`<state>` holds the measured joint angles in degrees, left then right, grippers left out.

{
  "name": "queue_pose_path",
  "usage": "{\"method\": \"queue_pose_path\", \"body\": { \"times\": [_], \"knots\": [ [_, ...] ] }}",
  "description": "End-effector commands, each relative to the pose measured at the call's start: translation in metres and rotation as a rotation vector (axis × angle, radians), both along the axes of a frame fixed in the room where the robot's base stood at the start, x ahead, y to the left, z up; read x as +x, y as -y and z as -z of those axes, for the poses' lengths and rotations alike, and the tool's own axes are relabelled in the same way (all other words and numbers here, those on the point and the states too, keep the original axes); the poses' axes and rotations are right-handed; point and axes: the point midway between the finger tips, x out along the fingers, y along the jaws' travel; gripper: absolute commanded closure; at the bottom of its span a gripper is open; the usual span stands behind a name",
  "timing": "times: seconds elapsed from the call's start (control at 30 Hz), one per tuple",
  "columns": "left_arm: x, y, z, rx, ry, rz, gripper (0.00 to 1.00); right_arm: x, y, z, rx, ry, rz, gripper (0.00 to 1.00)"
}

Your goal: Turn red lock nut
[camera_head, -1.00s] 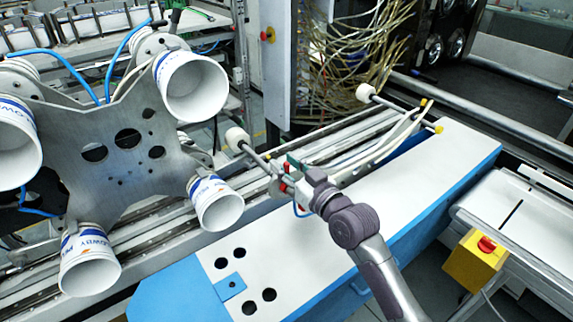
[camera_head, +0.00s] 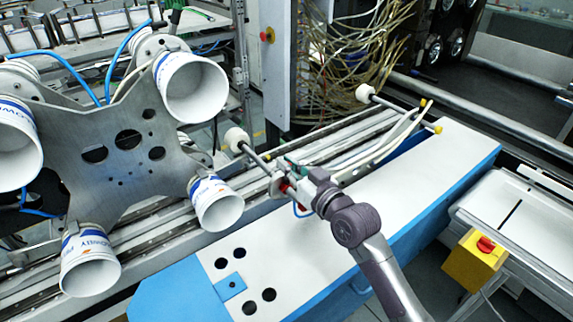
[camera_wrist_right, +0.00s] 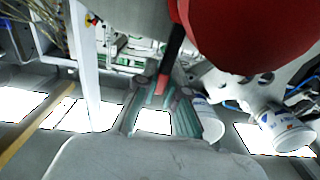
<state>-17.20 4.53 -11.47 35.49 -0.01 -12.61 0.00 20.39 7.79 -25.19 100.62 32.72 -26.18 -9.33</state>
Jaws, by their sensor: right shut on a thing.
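The red lock nut (camera_head: 283,187) sits on the rail fitting at the middle of the head view, partly hidden by my right gripper (camera_head: 292,176). In the wrist view a large red rounded part (camera_wrist_right: 250,35) fills the top right, close to the camera. My right gripper (camera_wrist_right: 158,92) shows there with its greenish fingers closed around a small red piece at the end of a dark stem. This looks like part of the lock nut, though the contact is partly hidden. My left gripper is in neither view.
A metal plate with white cups (camera_head: 215,205) stands to the left. A rod with a white roller (camera_head: 236,138) lies just beyond the gripper. The white and blue table (camera_head: 330,240) is clear in front. A yellow box with a red knob (camera_head: 474,262) is at right.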

Motion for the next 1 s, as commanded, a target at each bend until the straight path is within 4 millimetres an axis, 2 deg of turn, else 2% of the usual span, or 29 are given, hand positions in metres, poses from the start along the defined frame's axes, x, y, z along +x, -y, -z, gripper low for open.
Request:
{"method": "queue_pose_path", "body": {
  "times": [0.6, 1.0],
  "knots": [
    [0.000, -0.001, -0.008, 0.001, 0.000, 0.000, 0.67, 0.016, 0.022, 0.009, 0.343, -0.251, 0.001, 1.00],
    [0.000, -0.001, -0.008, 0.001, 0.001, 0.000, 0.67, 0.020, 0.027, 0.012, 0.430, -0.313, 0.001, 1.00]
  ]
}}
